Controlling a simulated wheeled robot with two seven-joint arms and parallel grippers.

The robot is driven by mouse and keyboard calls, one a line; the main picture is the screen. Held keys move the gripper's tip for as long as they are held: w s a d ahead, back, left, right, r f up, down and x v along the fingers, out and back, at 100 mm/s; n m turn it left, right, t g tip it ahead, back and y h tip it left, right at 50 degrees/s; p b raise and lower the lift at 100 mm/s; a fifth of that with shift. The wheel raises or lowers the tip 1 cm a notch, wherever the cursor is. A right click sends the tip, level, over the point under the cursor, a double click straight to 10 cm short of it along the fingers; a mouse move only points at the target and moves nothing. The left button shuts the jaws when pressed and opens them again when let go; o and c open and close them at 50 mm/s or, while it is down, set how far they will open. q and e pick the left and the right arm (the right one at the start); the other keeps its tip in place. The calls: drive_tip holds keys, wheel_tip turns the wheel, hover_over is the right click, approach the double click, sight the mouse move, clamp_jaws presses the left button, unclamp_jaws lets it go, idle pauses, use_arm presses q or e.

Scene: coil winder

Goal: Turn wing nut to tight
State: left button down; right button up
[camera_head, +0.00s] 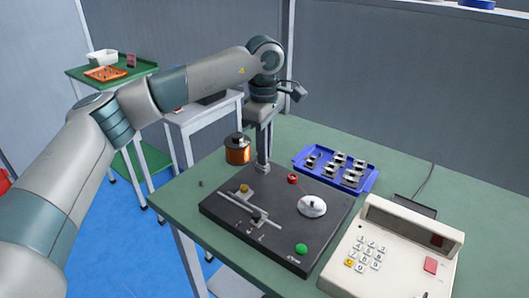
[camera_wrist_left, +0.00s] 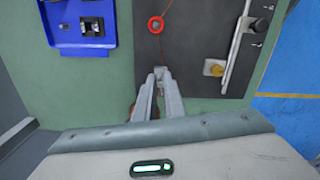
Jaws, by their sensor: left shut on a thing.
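My left gripper (camera_head: 263,168) points straight down at the back corner of the black winder plate (camera_head: 225,208). In the left wrist view, its fingertips (camera_wrist_left: 160,72) are close together on a small grey part at the plate's edge. I take this part to be the wing nut; the fingers hide nearly all of it. How tight it is cannot be seen. A thin red wire runs from the fingertips to a red ring guide (camera_wrist_left: 156,24). The copper wire spool (camera_head: 238,150) stands just behind the gripper. My right gripper is not in view.
The plate carries a brass knob (camera_head: 244,188), a slide, a white disc (camera_head: 312,206) and a green button (camera_head: 301,249). A blue tray (camera_head: 366,184) of bobbins lies behind it. A beige keypad unit (camera_head: 398,240) stands at right. The green bench's left end is mostly clear.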

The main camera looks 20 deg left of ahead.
use_arm(q)
drive_tip(key=shift+m, duration=1.1)
drive_tip(key=c, duration=1.9)
unclamp_jaws()
drive_tip(key=shift+r, duration=0.1)
wheel_tip(320, 180, up, 17)
drive_tip(key=shift+r, duration=0.15)
